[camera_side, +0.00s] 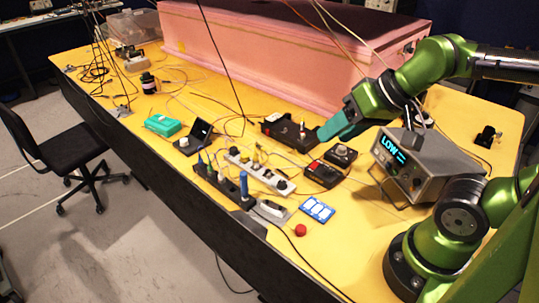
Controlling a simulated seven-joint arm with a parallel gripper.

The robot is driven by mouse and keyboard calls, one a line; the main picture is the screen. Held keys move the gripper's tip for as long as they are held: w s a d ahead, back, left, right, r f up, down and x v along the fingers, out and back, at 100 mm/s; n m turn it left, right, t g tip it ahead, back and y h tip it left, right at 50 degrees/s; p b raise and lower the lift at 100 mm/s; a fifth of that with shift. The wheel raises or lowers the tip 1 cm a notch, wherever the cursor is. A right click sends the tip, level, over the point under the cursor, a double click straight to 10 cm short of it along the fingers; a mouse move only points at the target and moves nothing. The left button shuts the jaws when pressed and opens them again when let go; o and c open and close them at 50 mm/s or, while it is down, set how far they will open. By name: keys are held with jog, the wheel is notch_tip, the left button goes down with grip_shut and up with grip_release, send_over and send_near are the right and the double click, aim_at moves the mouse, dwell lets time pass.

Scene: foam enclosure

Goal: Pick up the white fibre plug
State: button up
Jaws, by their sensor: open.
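My gripper (323,134) has teal fingers and hangs over the yellow table, beside a black device with red parts (288,132). The fingers overlap in this view, and I see nothing held between them. I cannot pick out the white fibre plug for certain; it is too small or hidden among the cables and devices near the gripper.
A pink foam enclosure (270,62) stands behind the gripper. A grey instrument reading LOW (415,167) is at right. A white power strip (262,172), a teal box (163,125), a blue card (317,209) and a red ball (300,230) lie on the yellow table (350,245). Loose cables cross it.

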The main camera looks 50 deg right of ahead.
dwell(0.4)
jog(key=n+g+h, duration=0.2)
jog(key=n+g, duration=0.5)
send_over(221, 177)
jog(key=f, duration=1.5)
jog(key=shift+w+d+f, duration=0.15)
jog(key=shift+w+f, duration=0.1)
jog(key=shift+f, duration=0.15)
jog(key=shift+d+f, duration=0.1)
jog(key=shift+f, duration=2.8)
grip_shut()
